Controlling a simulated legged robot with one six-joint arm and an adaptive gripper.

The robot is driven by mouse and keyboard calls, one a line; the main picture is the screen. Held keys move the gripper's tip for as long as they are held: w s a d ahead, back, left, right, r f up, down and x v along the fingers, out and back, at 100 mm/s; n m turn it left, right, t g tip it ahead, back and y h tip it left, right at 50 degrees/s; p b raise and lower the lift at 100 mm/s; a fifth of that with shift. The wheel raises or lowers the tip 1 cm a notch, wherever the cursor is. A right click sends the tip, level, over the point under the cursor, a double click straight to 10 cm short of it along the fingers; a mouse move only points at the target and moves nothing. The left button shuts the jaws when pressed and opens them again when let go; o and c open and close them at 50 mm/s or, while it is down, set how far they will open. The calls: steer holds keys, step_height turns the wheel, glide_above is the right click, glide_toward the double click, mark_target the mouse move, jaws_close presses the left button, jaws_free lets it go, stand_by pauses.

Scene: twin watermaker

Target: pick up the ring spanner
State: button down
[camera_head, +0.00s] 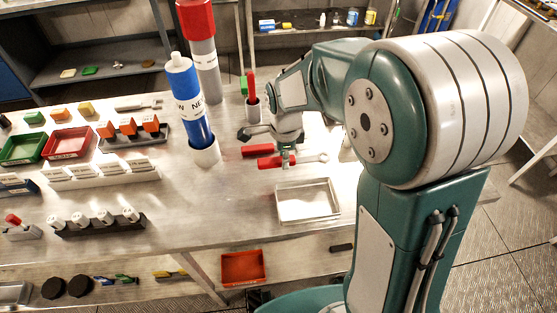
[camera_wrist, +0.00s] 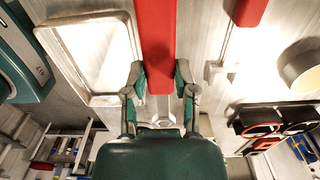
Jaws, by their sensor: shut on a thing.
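The ring spanner has a red handle (camera_head: 270,163) and a bright metal shaft with a rounded end (camera_head: 322,157). It lies left to right in the head view, on or just above the bench; I cannot tell whether it touches. My gripper (camera_head: 287,158) is shut on it, near where handle meets shaft. In the wrist view the red handle (camera_wrist: 158,40) runs up between the two fingertips (camera_wrist: 160,82). The ring end is hidden there behind my gripper's body.
A second red-handled tool (camera_head: 257,150) lies just behind, close alongside. An empty clear tray (camera_head: 307,202) sits in front. A pot (camera_head: 253,110) with upright tools stands behind. A tall blue cylinder (camera_head: 187,100) stands left. Bare bench (camera_head: 215,205) lies front left.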

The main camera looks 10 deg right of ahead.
steer(key=s+d+r, duration=0.4)
steer(key=s+r, duration=0.2)
steer(key=s, duration=0.4)
steer(key=shift+s+d+r, duration=0.25)
steer(key=shift+d+r, duration=0.15)
steer(key=c, duration=1.3)
jaws_free()
jaws_close()
